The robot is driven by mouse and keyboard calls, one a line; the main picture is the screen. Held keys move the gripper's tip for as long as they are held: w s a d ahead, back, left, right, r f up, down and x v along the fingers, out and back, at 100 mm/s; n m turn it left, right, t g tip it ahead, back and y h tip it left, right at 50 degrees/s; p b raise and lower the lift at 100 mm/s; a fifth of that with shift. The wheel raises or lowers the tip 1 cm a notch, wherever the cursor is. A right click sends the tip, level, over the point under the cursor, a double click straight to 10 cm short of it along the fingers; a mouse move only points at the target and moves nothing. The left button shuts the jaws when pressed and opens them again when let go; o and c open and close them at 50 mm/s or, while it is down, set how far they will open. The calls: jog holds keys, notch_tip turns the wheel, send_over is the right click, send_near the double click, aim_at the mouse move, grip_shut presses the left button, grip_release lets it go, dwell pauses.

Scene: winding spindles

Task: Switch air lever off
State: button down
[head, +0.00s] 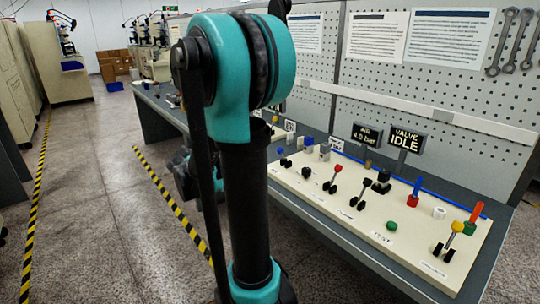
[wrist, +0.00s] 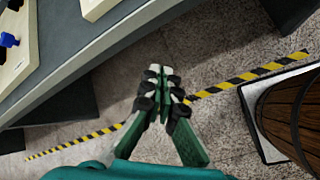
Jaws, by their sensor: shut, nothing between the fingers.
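A cream control panel (head: 330,205) lies on the bench with several levers along it. One lever has a red knob (head: 337,169), one a black knob (head: 367,181), one a yellow knob (head: 457,226), and a small one a blue knob (head: 281,151). I cannot read which is the air lever. A dark display (head: 367,134) reads "AIR 4.0 bar" and another (head: 405,140) reads "VALVE IDLE". My gripper (wrist: 160,73) is shut and empty, over the floor in front of the bench, away from the levers. My arm hides the gripper in the head view.
The bench edge (wrist: 105,68) runs at upper left in the wrist view, with a wooden barrel (wrist: 296,120) at right. A pegboard (head: 430,115) stands behind the panel. Yellow-black tape (head: 172,200) marks the floor. The panel also holds a green button (head: 392,227) and coloured posts.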

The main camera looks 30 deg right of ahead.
jog(key=w+d+r+n+g+h, duration=0.1)
jog(key=w+d+r+n+h, duration=0.4)
jog(key=w+d+r+n, duration=0.1)
jog(key=shift+w+d+r+g+h, duration=0.35)
jog(key=shift+w+r, duration=0.3)
jog(key=shift+w, duration=0.4)
jog(key=x, duration=1)
jog(key=shift+s+d, duration=0.1)
jog(key=shift+s, duration=0.05)
jog(key=d+r, duration=0.1)
jog(key=d, duration=0.2)
jog(key=shift+s+d+r, duration=0.15)
jog(key=shift+r, duration=0.25)
jog(key=shift+r, duration=0.15)
